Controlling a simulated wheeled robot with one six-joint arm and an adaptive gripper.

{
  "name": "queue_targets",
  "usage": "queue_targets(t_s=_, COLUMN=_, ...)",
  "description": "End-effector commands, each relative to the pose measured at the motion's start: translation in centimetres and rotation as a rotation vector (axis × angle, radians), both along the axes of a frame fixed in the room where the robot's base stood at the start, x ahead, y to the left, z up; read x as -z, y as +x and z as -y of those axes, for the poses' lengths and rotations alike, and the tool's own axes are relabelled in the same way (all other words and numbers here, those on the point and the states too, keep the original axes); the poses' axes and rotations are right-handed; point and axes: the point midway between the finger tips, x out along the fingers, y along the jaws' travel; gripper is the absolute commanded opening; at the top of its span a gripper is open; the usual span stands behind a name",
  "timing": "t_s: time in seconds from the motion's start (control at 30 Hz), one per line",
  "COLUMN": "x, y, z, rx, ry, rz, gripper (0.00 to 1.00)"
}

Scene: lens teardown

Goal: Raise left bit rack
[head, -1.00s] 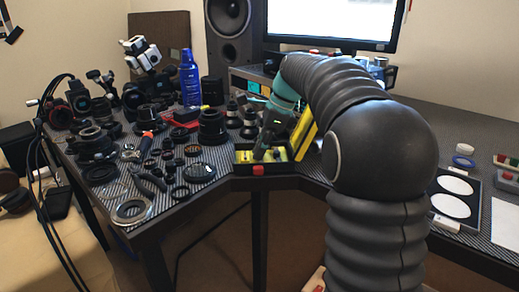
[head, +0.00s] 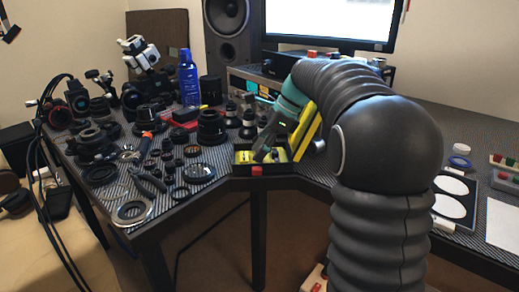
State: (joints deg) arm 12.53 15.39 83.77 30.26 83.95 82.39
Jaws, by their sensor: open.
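A small open case with yellow inside (head: 243,156) and a red latch on its front sits at the table's near corner. Its yellow lid (head: 305,130) stands raised at the right, partly behind my arm. My gripper (head: 264,152) points down over the case's interior, with its tips low in or just above it. It is open, but the finger gap is too small to make out. The left bit rack cannot be told apart inside the case; my gripper and the case walls hide much of the interior.
Many lens parts and rings (head: 165,165) crowd the table left of the case. A blue bottle (head: 189,78) stands behind them. A monitor (head: 330,22) and a speaker (head: 228,30) are at the back. A mat with white discs (head: 452,195) lies at the right.

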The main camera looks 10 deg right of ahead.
Motion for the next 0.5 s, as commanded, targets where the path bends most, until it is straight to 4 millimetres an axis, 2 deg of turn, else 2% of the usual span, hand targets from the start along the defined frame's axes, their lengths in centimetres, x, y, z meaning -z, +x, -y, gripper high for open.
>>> queue_targets(t_s=0.17, x=-1.0, y=0.0, z=0.5, rx=0.002, ry=0.000, rz=0.003, gripper=0.44)
queue_targets(t_s=0.5, x=-6.4, y=-0.5, z=3.7, rx=0.002, ry=-0.001, rz=0.003, gripper=0.44)
